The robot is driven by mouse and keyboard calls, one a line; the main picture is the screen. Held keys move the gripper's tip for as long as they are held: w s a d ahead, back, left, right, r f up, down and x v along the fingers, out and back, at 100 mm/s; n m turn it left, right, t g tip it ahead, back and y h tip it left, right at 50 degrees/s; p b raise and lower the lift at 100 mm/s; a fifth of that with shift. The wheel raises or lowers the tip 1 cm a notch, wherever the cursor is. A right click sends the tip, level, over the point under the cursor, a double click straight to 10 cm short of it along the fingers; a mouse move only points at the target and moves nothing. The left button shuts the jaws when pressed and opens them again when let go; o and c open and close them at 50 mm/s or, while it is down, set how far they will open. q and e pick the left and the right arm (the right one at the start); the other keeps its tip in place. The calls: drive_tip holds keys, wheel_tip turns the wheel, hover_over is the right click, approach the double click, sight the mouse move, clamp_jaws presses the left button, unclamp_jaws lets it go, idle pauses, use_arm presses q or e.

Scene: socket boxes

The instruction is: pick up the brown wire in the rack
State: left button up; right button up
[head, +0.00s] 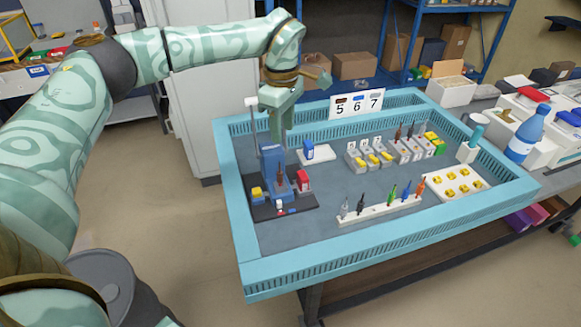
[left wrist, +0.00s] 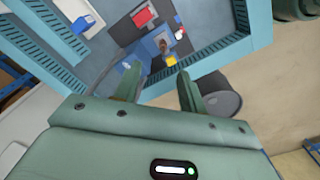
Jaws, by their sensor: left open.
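The white rack (head: 378,213) is a long low strip near the tray's front, holding grey, black, green, blue and orange-red upright wires; I see no clearly brown one there. A thin brown piece (head: 280,173) stands in the blue fixture (head: 270,160) at the tray's left; it also shows in the left wrist view (left wrist: 163,46). Two dark brownish pieces (head: 411,131) stand in the grey socket boxes. My left gripper (head: 277,138) is open and empty, pointing down above and behind the blue fixture. In the left wrist view its fingertips (left wrist: 156,70) are apart. My right gripper is out of view.
The blue tray wall (head: 330,270) surrounds everything. A white plate of yellow parts (head: 458,183) lies at right. The tray's middle floor is clear.

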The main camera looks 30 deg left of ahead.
use_arm(q)
drive_tip(key=b, duration=0.2)
hover_over(279, 172)
drive_tip(key=f, duration=0.6)
drive_tip(key=shift+d+f, duration=0.3)
drive_tip(key=shift+w+f, duration=0.3)
drive_tip(key=shift+f, duration=0.65)
drive_tip(key=shift+f+b, duration=0.35)
drive_tip(key=shift+f, duration=0.45)
drive_tip(key=shift+s+f, duration=0.1)
drive_tip(key=shift+a+f, duration=0.1)
drive_tip(key=shift+f, duration=0.25)
drive_tip(key=f, duration=0.1)
drive_tip(key=f+b, duration=0.1)
drive_tip(key=f, duration=0.1)
drive_tip(key=f+b, duration=0.1)
drive_tip(key=shift+a+f, duration=0.25)
drive_tip(key=shift+a, duration=0.05)
drive_tip(key=shift+r, duration=0.1)
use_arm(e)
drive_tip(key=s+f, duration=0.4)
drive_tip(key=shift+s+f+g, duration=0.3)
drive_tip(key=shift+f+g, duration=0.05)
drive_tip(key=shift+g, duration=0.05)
use_arm(q)
clamp_jaws()
